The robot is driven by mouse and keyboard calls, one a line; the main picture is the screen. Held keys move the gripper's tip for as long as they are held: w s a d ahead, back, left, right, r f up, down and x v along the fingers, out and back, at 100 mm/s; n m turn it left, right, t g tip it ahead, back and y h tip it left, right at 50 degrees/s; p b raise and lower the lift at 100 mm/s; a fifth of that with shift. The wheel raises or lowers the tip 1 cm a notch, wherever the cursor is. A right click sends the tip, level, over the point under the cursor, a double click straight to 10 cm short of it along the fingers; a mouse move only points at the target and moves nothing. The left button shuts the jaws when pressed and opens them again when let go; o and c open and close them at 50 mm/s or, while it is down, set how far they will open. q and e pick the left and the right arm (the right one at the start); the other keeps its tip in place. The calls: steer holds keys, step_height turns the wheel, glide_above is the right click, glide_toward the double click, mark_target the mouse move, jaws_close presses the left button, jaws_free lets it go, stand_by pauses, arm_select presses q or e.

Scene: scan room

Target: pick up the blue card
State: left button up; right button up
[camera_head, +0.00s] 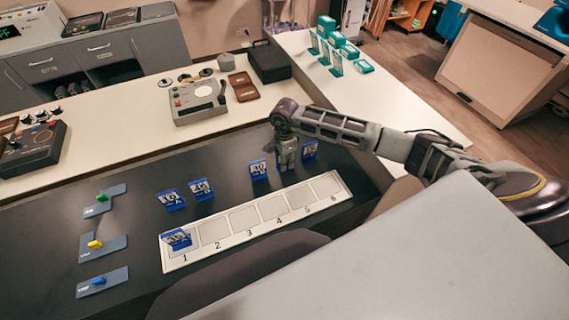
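Several blue cards with white printing stand on the dark table. Two are at the left, one blue card (171,199) and a second blue card (201,189). A third blue card (258,169) is just left of my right gripper (287,165), and a fourth blue card (309,150) is just right of it. Another blue card (176,239) lies on slot 1 of the white numbered strip (229,245). My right gripper points down, close to the fourth card; whether it touches anything or how its fingers stand is too small to tell. My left gripper is out of view.
Three grey-blue plates carry a green piece (101,197), a yellow piece (95,244) and a blue piece (98,281) at the left. A grey device (198,100) and a black case (269,62) stand on the white counter behind. Strip slots 2 to 6 look empty.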

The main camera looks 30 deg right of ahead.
steer(key=shift+c, duration=0.2)
jaws_close()
steer(key=shift+r, duration=0.1)
steer(key=shift+r+b, duration=0.8)
steer(key=shift+r, duration=4.15)
